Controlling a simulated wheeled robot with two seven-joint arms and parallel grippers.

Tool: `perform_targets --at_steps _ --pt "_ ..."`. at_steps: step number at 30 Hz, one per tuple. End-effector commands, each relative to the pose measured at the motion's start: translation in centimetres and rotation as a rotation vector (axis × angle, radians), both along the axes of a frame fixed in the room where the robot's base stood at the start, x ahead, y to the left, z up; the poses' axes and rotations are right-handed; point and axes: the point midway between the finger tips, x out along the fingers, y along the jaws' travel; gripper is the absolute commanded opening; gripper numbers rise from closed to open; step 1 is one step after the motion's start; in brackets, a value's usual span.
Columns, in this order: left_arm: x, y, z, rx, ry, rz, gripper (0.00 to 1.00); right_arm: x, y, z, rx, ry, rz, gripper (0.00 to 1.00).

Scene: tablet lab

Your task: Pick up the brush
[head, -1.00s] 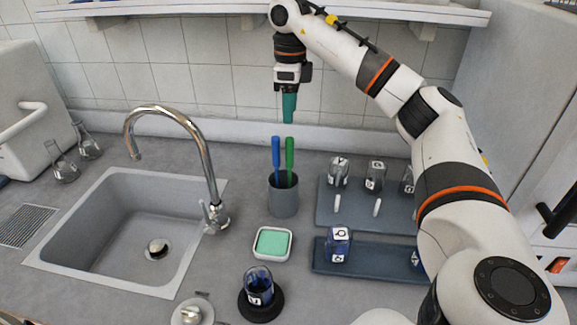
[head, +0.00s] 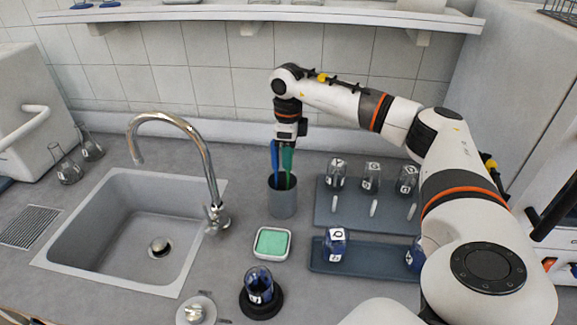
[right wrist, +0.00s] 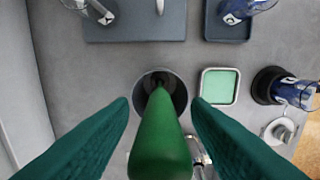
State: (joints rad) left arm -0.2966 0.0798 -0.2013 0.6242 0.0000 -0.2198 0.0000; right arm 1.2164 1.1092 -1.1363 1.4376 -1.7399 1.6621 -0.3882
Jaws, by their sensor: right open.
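My right gripper (head: 287,162) points straight down over the cup, at the height of the handles. In the right wrist view its two teal fingers (right wrist: 160,125) are open, one on each side of the green handle, with a visible gap on both sides. The blue brush cannot be made out in the right wrist view. The brushes' lower ends are hidden inside the cup. My left gripper is not in view.
A sink (head: 120,195) with a curved tap (head: 205,165) lies left of the cup. A green sponge in a white dish (head: 272,243) and a blue beaker (head: 259,287) are in front. Racks with glassware (head: 350,222) stand to the right. A shelf (head: 250,14) runs above.

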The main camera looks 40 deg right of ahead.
Motion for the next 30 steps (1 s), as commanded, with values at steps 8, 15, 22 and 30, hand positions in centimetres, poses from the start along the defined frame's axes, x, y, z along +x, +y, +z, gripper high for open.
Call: perform_targets --at_steps 8,15,22,30 --pt "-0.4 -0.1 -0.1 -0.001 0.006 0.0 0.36 0.0 0.0 0.0 0.0 0.0 -0.001 0.26" --pt "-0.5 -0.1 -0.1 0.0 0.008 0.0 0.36 0.0 0.0 0.0 -0.001 -0.001 0.0 0.0" --pt "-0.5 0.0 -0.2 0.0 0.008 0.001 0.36 0.0 0.0 0.1 -0.001 -0.001 0.0 0.0" --pt "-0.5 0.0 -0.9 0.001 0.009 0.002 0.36 0.1 0.0 2.4 0.0 -0.005 0.0 0.0"
